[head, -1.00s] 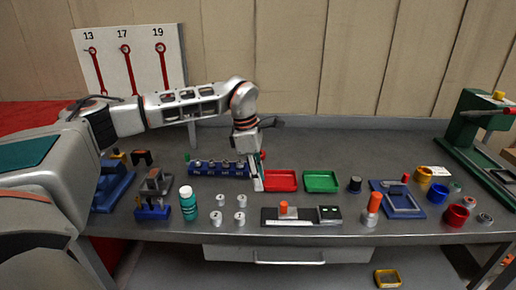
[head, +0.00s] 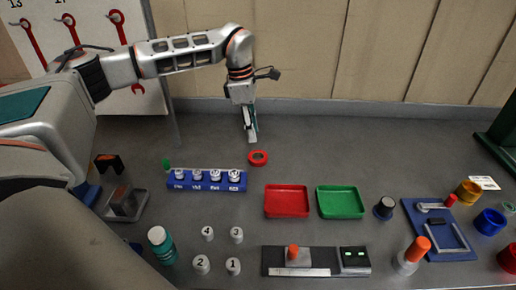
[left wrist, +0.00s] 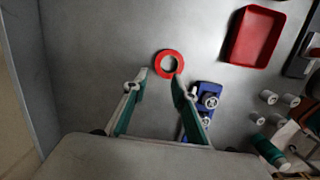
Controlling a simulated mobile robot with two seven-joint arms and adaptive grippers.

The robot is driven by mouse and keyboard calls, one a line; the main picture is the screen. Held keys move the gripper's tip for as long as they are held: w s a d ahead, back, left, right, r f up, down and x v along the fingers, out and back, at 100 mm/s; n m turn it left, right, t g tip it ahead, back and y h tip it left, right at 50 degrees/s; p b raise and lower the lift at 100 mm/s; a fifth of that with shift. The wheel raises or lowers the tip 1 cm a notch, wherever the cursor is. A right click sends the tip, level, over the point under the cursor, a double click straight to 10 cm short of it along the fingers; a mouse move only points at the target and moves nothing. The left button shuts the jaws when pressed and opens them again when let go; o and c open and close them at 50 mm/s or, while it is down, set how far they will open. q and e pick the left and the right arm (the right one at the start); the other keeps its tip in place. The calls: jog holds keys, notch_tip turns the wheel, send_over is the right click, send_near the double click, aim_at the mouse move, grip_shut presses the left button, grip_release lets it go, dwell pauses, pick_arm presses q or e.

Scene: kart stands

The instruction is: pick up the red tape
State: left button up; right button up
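The red tape (head: 258,163) is a small ring lying flat on the grey bench, behind the red tray and right of the blue rack. My left gripper (head: 251,138) points down beside it, a little behind and to its left in the head view. In the left wrist view the red tape (left wrist: 158,66) lies just beyond the fingertips, and my left gripper (left wrist: 160,76) has its two fingers apart with nothing between them. My right gripper is not in view.
The blue rack (head: 206,187) with several numbered weights stands left of the tape. A red tray (head: 286,213) and a green tray (head: 340,214) lie in front. A teal bottle (head: 162,254) and loose weights are nearer.

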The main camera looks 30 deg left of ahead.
aim_at(258, 152)
pick_arm(q)
jog(key=shift+w+d+f, duration=0.1)
jog(key=shift+d+f, duration=0.1)
jog(key=shift+f, duration=1.05)
jog(key=f, duration=0.3)
jog(key=d+f, duration=0.1)
jog(key=f, duration=0.1)
jog(key=shift+w, duration=0.35)
jog(key=shift+a, duration=0.1)
grip_shut()
